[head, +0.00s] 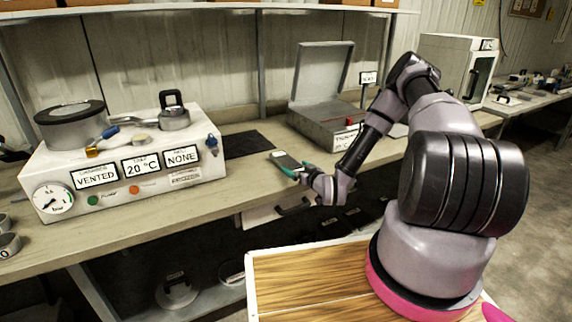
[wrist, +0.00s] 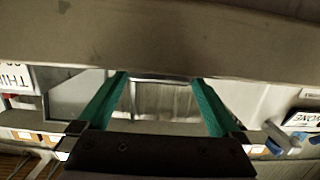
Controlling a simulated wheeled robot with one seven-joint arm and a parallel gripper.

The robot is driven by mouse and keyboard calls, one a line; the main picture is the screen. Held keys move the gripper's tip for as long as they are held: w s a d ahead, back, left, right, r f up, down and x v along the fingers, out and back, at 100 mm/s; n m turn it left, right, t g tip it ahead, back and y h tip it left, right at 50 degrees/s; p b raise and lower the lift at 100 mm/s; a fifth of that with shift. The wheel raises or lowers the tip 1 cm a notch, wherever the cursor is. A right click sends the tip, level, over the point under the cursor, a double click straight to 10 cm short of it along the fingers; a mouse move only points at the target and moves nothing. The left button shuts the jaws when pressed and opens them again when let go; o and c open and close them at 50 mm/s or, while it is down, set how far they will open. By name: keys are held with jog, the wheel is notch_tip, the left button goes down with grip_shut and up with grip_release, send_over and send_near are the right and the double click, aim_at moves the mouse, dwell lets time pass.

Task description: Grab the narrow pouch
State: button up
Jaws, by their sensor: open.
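I cannot pick out a narrow pouch for certain in either view. In the head view, a small flat grey-green piece with a dark rim (head: 284,158) shows at the end of my arm, by the bench's front edge. I cannot tell whether it is the pouch or whether it touches my fingers. My gripper (head: 294,168) reaches left over that edge. In the wrist view my gripper (wrist: 160,82) has its two teal fingers spread wide, with nothing seen held between them.
A white vacuum box (head: 125,165) with a gauge stands left on the bench (head: 235,193). A dark mat (head: 238,145) lies behind my gripper. An open grey case (head: 325,115) stands to its right. A drawer handle (head: 293,206) shows below the bench edge.

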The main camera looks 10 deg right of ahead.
aim_at(289, 161)
jog(key=shift+x, duration=3.1)
jog(key=shift+r, duration=0.2)
jog(key=c, duration=1.2)
